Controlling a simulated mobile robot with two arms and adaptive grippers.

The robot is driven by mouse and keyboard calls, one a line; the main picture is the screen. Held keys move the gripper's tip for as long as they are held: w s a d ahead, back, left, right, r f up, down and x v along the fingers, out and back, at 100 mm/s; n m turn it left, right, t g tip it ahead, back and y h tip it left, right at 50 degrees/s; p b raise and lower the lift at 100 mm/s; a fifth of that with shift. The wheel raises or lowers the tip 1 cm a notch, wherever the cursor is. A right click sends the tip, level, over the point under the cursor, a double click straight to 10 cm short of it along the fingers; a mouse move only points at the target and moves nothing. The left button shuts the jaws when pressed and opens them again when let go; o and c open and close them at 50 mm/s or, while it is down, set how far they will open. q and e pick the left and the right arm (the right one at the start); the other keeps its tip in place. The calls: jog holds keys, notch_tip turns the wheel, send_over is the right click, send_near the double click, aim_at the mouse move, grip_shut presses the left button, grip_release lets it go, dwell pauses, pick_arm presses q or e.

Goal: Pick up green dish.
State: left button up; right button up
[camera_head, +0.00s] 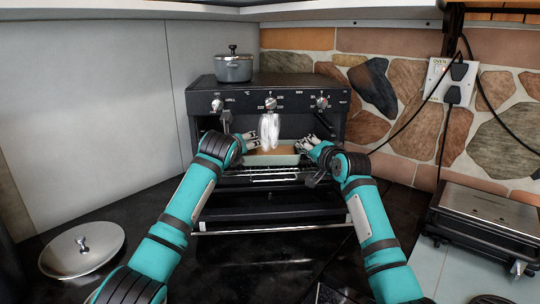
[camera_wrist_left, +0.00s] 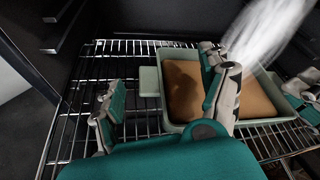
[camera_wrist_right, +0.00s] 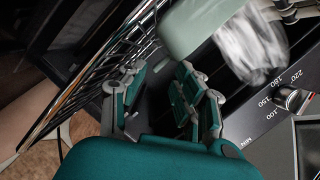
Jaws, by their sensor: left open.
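The green dish (camera_head: 285,159) is a pale green rectangular pan with a brown filling, sitting on the wire rack inside the open oven. It also shows in the left wrist view (camera_wrist_left: 262,133), with its left handle tab (camera_wrist_left: 149,81). My left gripper (camera_head: 248,140) is open at the dish's left end. In the left wrist view its fingers (camera_wrist_left: 165,95) are apart, one left of the tab and one over the filling. My right gripper (camera_head: 312,143) is at the dish's right end. In the right wrist view its fingers (camera_wrist_right: 155,100) are apart and empty, with the dish (camera_wrist_right: 190,27) beyond them.
The black oven (camera_head: 262,92) has its door lowered. White steam (camera_head: 269,130) rises above the dish. A grey pot (camera_head: 233,68) stands on top. A metal lid (camera_head: 82,250) lies at left, and a grill appliance (camera_head: 490,218) stands at right. The oven walls are close around my grippers.

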pick_arm(q)
jog(key=shift+x, duration=1.45)
pick_arm(e)
jog(key=shift+x, duration=1.4)
pick_arm(q)
jog(key=shift+c, duration=0.2)
pick_arm(e)
jog(key=shift+c, duration=0.2)
